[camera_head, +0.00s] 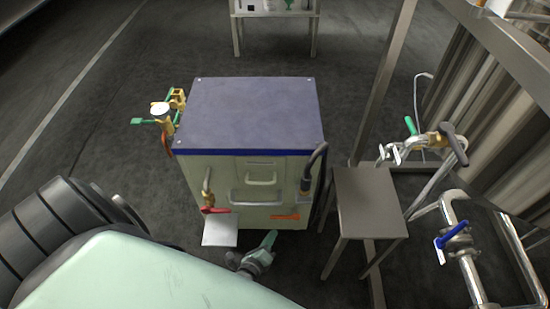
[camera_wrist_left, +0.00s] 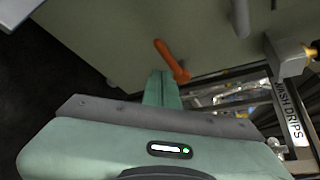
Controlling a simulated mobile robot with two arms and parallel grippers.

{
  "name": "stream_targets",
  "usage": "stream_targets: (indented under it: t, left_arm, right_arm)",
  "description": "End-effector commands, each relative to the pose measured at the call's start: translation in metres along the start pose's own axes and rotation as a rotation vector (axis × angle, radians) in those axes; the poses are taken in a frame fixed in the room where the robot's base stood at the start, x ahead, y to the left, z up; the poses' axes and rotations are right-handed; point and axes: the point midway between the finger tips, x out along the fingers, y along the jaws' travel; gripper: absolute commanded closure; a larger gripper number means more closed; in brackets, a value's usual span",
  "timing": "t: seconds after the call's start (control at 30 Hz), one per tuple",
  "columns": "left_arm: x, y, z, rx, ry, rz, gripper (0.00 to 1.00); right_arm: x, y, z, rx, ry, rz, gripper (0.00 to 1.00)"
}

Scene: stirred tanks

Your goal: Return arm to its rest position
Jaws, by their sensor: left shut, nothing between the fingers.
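My left arm (camera_head: 130,275) comes in from the lower left, pale green with dark joints. Its gripper (camera_head: 270,238) is shut and empty, in front of the lower front of a cabinet with a blue-grey top (camera_head: 255,110). In the left wrist view the shut green fingers (camera_wrist_left: 161,76) point toward the cabinet's pale front (camera_wrist_left: 130,35). An orange handle (camera_wrist_left: 172,60) shows just beyond the fingertips there; I cannot tell whether they touch. My right gripper is not in view.
A red-handled tap (camera_head: 212,209) and a grey hose (camera_head: 314,165) are on the cabinet front. A small grey table (camera_head: 368,200) stands to its right, near pipes with a blue-handled valve (camera_head: 453,236). Brass valves (camera_head: 174,105) stick out at the left.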

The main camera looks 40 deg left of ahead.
Motion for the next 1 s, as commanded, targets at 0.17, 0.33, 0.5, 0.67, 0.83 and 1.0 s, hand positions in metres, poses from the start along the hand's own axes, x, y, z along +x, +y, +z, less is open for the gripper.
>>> stream_targets:
  t: [0.17,0.33,0.5,0.67,0.83,1.0]
  left_arm:
    - [-0.011,0.001,-0.002,0.000,0.004,0.003,1.00]
    - [-0.013,0.002,-0.002,0.000,0.005,0.004,1.00]
    - [-0.013,0.002,-0.003,0.000,0.006,0.004,1.00]
    - [-0.013,0.002,-0.003,0.000,0.006,0.005,1.00]
    - [-0.011,0.002,-0.004,-0.019,0.015,0.009,1.00]
    - [-0.001,-0.007,-0.011,-0.241,0.104,0.071,1.00]
  right_arm:
    - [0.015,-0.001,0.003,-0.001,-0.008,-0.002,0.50]
    - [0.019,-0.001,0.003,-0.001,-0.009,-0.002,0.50]
    - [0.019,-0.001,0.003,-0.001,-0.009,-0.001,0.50]
    - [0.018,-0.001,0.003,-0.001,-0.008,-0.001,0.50]
    - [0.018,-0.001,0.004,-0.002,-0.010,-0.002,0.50]
    - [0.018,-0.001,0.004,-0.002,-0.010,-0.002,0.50]
